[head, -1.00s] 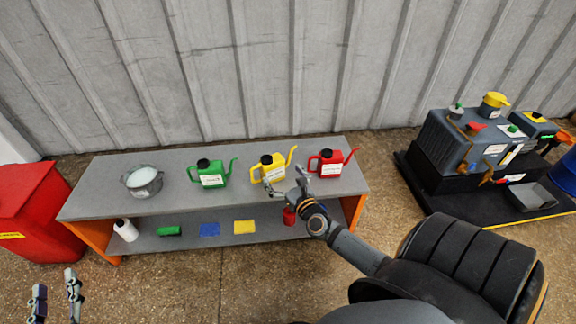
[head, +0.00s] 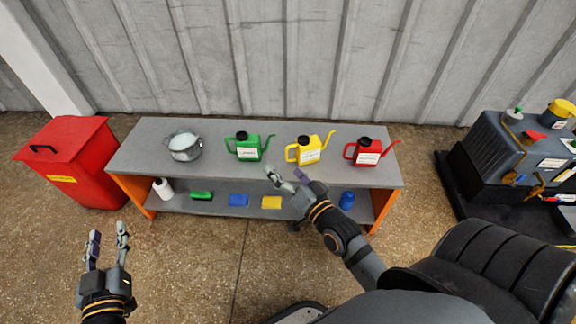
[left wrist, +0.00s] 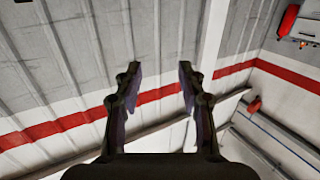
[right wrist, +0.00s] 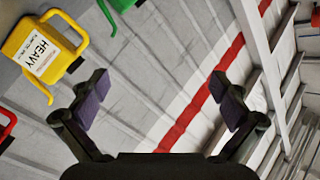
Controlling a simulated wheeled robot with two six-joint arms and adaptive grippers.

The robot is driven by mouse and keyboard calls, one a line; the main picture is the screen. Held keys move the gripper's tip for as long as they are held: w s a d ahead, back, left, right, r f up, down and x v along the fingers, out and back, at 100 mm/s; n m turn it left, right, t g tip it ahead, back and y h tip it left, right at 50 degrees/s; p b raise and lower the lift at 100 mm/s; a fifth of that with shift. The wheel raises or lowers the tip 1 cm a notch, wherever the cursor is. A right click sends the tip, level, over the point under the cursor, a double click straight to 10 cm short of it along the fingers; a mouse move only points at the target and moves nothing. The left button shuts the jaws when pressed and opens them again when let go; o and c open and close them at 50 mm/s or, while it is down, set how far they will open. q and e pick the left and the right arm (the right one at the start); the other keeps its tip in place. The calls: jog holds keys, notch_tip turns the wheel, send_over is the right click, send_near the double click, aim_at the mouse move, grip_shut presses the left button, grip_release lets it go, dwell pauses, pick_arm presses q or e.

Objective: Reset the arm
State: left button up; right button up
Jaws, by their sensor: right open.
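My left gripper (head: 107,232) is open and empty at the lower left of the head view, over the floor in front of the bench. Its two fingers stand apart in the left wrist view (left wrist: 159,70), with only wall and beams beyond. My right gripper (head: 287,174) is open in front of the bench, overlapping its front edge in the head view. In the right wrist view (right wrist: 163,88) its fingers are wide apart with nothing between them. The yellow can (head: 309,150) stands on the bench beyond it and shows at upper left in the right wrist view (right wrist: 40,50).
The grey bench (head: 135,160) also holds a metal pot (head: 184,146), a green can (head: 248,147) and a red can (head: 368,153). Its lower shelf holds a white bottle, cloths and a blue item (head: 347,200). A red bin (head: 75,165) stands left, a machine (head: 515,150) right.

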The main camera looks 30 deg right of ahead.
jog(key=n, duration=0.2)
jog(key=r+n, duration=0.1)
jog(key=n, duration=0.1)
jog(key=n+h, duration=0.1)
jog(key=n, duration=0.2)
jog(key=shift+s+d+r, duration=0.1)
jog(key=shift+s+r, duration=0.15)
jog(key=shift+r, duration=0.1)
